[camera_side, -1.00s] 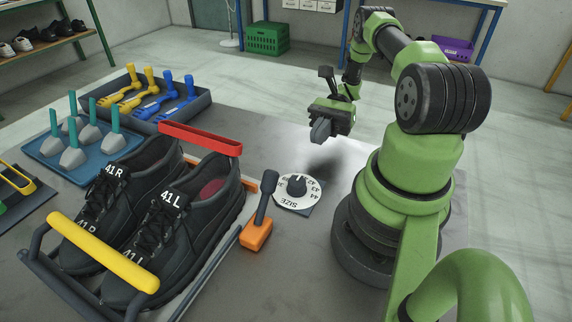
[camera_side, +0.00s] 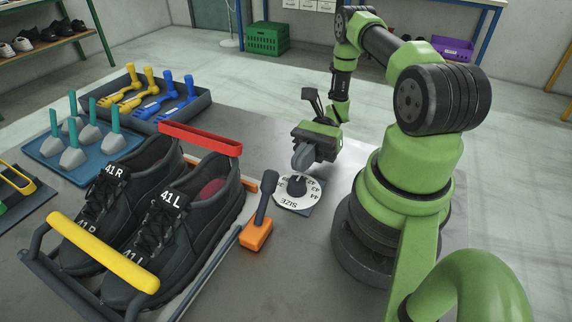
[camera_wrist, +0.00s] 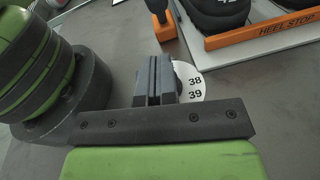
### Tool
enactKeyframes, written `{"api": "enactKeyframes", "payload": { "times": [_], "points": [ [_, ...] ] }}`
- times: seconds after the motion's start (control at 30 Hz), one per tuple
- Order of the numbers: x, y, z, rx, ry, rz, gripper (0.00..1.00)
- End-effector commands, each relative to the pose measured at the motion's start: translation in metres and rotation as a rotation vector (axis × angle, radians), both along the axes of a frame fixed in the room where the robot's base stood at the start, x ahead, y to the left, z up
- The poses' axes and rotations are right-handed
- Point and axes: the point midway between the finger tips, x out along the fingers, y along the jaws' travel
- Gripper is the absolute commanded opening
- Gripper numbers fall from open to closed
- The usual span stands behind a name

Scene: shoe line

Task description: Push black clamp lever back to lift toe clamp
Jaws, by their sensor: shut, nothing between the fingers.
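The black clamp lever (camera_side: 264,197) stands up from an orange base (camera_side: 256,235) on the table, right of the shoe fixture. In the wrist view its orange base (camera_wrist: 165,30) shows at the top, with the black lever end (camera_wrist: 156,5) cut by the edge. The yellow toe clamp bar (camera_side: 103,251) lies across the front of the shoes marked 41 R and 41 L. My gripper (camera_side: 303,158) is shut and empty, above the size dial and apart from the lever. In the wrist view my gripper (camera_wrist: 155,78) covers part of the dial.
The white size dial (camera_side: 298,193) sits right of the lever. A red bar (camera_side: 200,138) spans the heel end of the black shoes (camera_side: 168,222). A tray of yellow and blue tools (camera_side: 150,105) and a blue tray with teal-handled pieces (camera_side: 82,145) stand at back left.

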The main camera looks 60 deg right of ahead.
Motion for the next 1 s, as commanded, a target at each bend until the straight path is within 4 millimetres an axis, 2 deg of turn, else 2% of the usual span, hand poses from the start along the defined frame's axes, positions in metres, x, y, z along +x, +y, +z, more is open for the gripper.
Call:
{"api": "enactKeyframes", "payload": {
  "times": [0.1, 0.33, 0.5, 1.0],
  "points": [
    [0.002, 0.025, -0.003, 0.003, 0.002, 0.005, 0.00],
    [0.007, 0.046, 0.018, 0.000, -0.002, 0.002, 0.00],
    [0.009, 0.052, 0.022, 0.000, -0.002, 0.001, 0.00],
    [0.009, 0.053, 0.025, -0.023, -0.004, 0.000, 0.00]
  ]
}}
